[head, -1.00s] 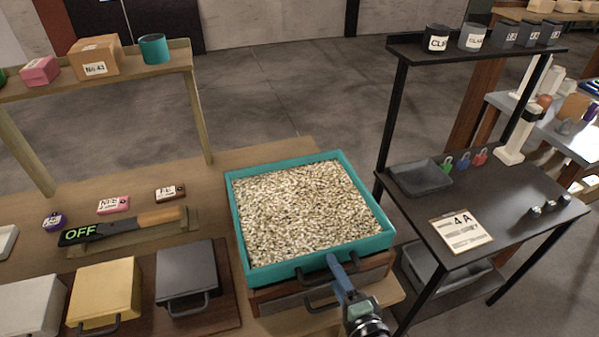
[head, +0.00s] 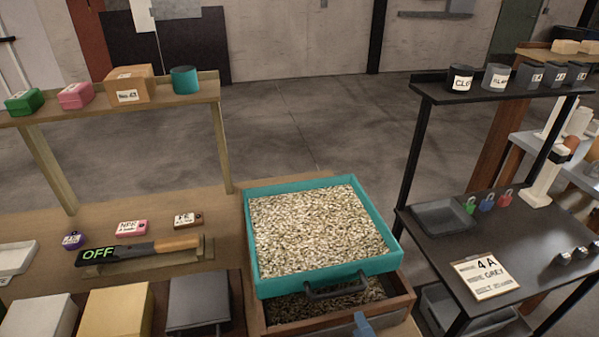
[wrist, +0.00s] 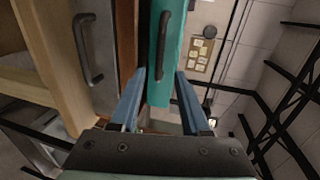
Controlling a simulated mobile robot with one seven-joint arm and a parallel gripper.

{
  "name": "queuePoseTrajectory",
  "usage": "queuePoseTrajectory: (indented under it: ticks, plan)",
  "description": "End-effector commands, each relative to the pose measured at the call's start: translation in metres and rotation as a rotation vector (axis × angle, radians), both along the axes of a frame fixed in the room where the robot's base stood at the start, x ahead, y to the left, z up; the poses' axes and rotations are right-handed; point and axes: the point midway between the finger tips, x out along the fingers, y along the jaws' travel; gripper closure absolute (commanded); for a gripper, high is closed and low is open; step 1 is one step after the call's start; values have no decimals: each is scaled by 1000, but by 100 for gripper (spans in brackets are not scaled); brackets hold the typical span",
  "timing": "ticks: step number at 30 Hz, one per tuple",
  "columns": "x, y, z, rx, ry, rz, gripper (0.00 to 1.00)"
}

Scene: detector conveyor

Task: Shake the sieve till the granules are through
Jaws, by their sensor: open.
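The sieve (head: 393,262) is a square teal frame, its inside covered with pale granules (head: 315,230). A dark handle (head: 337,287) is on its front wall. It sits over a wooden box (head: 345,321), whose inside shows more granules (head: 325,303) below the sieve's front edge. In the wrist view, the teal wall (wrist: 172,80) and its dark handle (wrist: 161,46) lie just ahead of my gripper (wrist: 158,76). My gripper is open, its blue fingers spread and nothing held between them. In the head view, only part of it shows at the bottom edge.
A wand marked OFF (head: 142,252) lies left of the sieve, behind several lidded boxes, including a yellow one (head: 115,315). A wooden shelf (head: 112,113) stands behind. A dark table (head: 450,235) with a clipboard (head: 486,277) and posts stands close at right.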

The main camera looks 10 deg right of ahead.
Motion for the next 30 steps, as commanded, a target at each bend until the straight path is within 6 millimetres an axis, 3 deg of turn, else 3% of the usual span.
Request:
queuePoseTrajectory:
  ticks: [3,15,30]
  plan:
    - [-25,-1,2,-1,2,-3,54]
    - [32,15,68,-290,-76,75,54]
    - [75,42,154,-619,-195,103,54]
